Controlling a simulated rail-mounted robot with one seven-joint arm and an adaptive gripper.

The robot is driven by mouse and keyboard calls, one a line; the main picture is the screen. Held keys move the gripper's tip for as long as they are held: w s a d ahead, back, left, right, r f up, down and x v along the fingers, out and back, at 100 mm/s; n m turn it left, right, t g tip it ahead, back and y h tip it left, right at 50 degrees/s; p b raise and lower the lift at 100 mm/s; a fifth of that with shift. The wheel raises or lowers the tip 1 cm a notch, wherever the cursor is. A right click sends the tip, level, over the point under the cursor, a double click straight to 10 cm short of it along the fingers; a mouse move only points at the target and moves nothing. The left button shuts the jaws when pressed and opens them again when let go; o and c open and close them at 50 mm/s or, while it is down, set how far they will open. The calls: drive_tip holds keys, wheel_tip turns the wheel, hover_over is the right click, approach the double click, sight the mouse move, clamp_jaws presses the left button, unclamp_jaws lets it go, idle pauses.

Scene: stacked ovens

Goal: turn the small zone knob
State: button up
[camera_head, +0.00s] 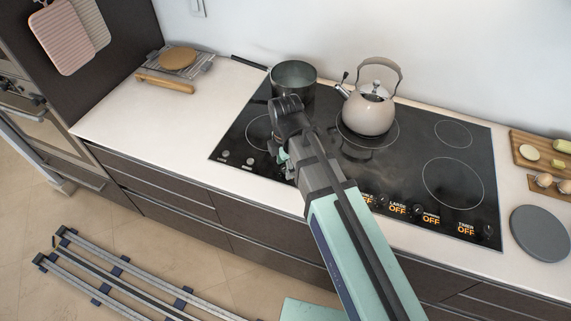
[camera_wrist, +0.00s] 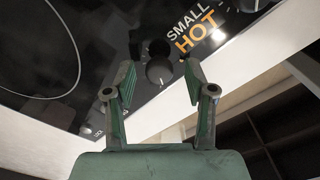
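The small zone knob (camera_wrist: 158,72) is a round dark knob on the black cooktop (camera_wrist: 100,45), seen in the wrist view beside lit lettering (camera_wrist: 195,28) that reads "SMALL HOT". My gripper (camera_wrist: 159,76) is open, with one green finger on either side of the knob in the picture. I see no finger touching it, and the depth between the fingertips and the knob is hard to judge. In the head view, my gripper (camera_head: 281,156) is over the front edge of the cooktop (camera_head: 415,150), and my arm hides the small zone knob.
A dark pot (camera_head: 294,76) and a beige kettle (camera_head: 368,108) stand on the cooktop behind my arm. More knobs with orange "OFF" displays (camera_head: 431,220) line the front edge to the right. A grey round plate (camera_head: 540,233) lies at right. The counter left of the cooktop is mostly clear.

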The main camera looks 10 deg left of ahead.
sight(285, 167)
drive_tip(key=shift+r, duration=0.15)
wheel_tip(285, 167, up, 12)
idle(0.7)
drive_tip(key=shift+f, duration=0.25)
wheel_tip(285, 167, down, 12)
drive_tip(key=shift+r, duration=0.1)
idle(0.6)
drive_tip(key=shift+r, duration=0.1)
